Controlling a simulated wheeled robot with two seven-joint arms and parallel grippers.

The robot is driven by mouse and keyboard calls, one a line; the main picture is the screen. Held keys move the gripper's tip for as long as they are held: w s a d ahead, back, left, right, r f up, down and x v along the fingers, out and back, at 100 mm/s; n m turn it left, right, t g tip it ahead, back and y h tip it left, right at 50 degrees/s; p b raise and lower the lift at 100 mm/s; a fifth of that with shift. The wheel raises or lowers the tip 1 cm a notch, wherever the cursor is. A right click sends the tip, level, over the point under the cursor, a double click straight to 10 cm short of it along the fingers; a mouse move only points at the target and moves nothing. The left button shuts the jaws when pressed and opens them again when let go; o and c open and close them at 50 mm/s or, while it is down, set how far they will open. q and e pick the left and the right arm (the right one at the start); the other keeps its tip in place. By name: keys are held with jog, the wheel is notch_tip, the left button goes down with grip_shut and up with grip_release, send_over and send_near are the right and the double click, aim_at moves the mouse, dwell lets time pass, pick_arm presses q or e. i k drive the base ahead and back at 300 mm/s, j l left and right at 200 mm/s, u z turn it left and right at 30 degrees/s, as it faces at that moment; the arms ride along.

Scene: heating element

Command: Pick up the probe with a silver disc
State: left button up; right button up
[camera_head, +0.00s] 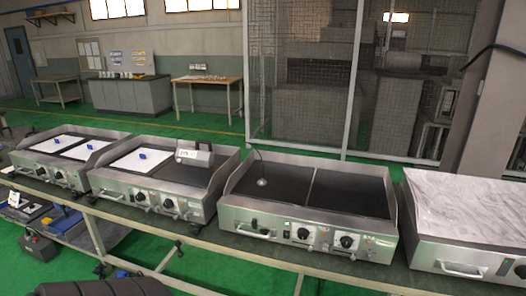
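The probe with a silver disc (262,182) stands on the left dark plate of the third heating unit (270,214), right of the picture's middle. Its small disc rests on or very near the plate. A thin dark lead rises from it and curves to the unit's back left edge. Nothing is touching the probe that I can see. Neither of my grippers is in view.
Several steel heating units stand in a row on a long bench (285,251). A small grey box-like device (194,155) sits on the second unit (150,204). A marble-patterned slab (470,207) covers the right unit. A mesh fence (300,85) stands behind.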

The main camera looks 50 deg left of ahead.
aim_at(262, 182)
jog(key=u, duration=2.1)
